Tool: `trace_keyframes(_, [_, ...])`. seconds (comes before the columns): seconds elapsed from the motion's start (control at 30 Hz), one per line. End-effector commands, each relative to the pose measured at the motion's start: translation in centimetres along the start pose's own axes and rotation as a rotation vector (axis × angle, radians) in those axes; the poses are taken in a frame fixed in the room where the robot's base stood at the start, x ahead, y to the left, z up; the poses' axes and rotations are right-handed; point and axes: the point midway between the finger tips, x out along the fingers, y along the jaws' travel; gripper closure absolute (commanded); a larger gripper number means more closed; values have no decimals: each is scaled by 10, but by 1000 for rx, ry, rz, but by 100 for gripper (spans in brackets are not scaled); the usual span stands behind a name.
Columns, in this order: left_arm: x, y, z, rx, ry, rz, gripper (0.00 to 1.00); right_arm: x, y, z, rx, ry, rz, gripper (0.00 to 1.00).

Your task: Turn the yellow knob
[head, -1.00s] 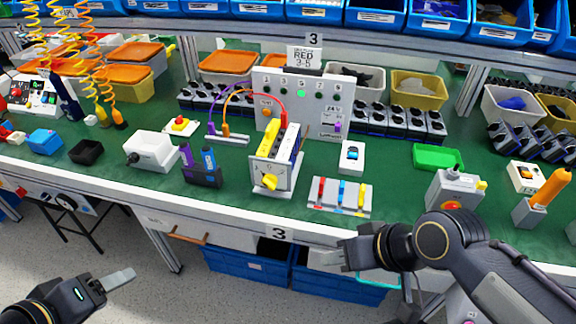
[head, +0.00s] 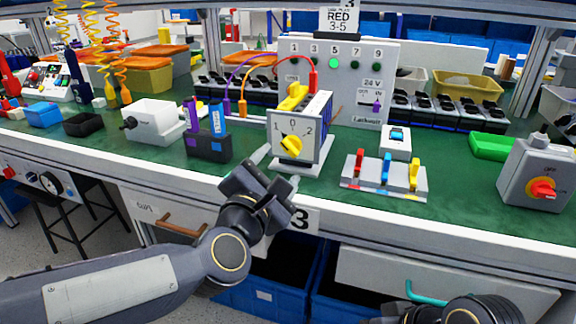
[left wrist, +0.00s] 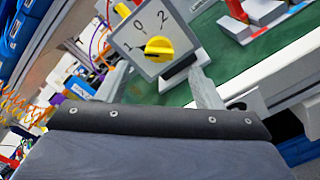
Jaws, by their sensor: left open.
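The yellow knob (head: 291,146) sits on the white front face of a switch box (head: 312,150) marked 1, 0 and 2. In the left wrist view the knob (left wrist: 160,49) is straight ahead, with a dark mark on its side toward the 1. My left gripper (head: 278,169) is open and empty, just in front of and below the box, at the bench edge. In the left wrist view its fingers (left wrist: 160,86) are spread apart, short of the knob and not touching it. My right gripper is mostly cut off at the bottom right of the head view; its fingers are hidden.
A dark holder with blue and purple parts (head: 208,147) stands left of the box. A panel of colored levers (head: 384,175) lies to the right. A grey box with a red knob (head: 538,178) stands far right. A socket panel with cables (head: 350,85) is behind.

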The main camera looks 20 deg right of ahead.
Motion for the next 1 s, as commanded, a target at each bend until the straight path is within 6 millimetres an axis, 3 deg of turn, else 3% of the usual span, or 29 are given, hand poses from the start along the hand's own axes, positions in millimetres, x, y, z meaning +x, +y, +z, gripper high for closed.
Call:
trace_keyframes(0.2, [36,0,0,4,1,-2,40,2,1,1,0,0,0,65])
trace_keyframes(0.4, [60,0,0,5,1,-1,40,3,1,2,0,0,0,65])
trace_keyframes(0.77, [67,1,0,7,1,-2,40,3,1,2,0,0,0,65])
trace_keyframes(1.0, [67,1,0,7,1,-2,70,3,1,2,0,0,0,65])
